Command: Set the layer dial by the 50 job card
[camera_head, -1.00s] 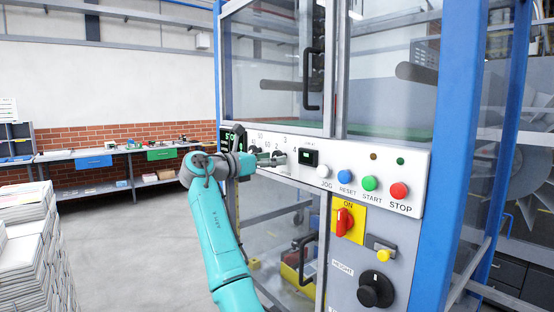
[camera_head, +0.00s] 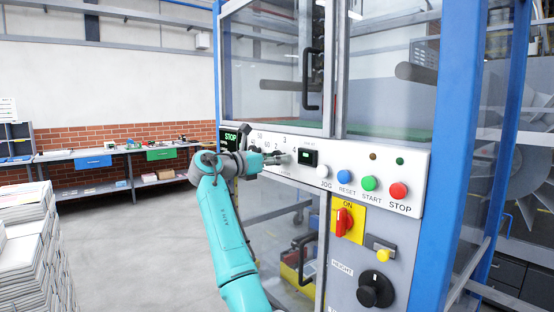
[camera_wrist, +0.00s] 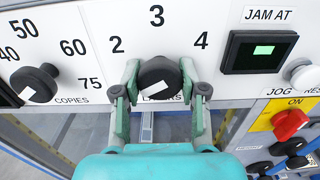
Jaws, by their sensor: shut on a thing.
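The layer dial (camera_wrist: 158,76) is a black knob with a white mark on its lower face. The numbers 2, 3 and 4 arc above it, and its label below is partly hidden by the knob and fingers. My gripper (camera_wrist: 160,84) is shut on this dial, one finger on each side. In the head view my gripper (camera_head: 277,158) is at the white panel (camera_head: 325,186), and the dial is mostly hidden there. The copies dial (camera_wrist: 38,82), marked 50, 60 and 75, stands left of it, apart from my gripper. I cannot make out a 50 job card.
A JAM AT display (camera_wrist: 262,51) is right of the layer dial. Jog, reset, start and stop (camera_head: 399,190) buttons continue rightward. A red switch (camera_head: 344,222) and door handle (camera_head: 304,255) are below. Paper stacks (camera_head: 28,250) stand at left; the floor between is clear.

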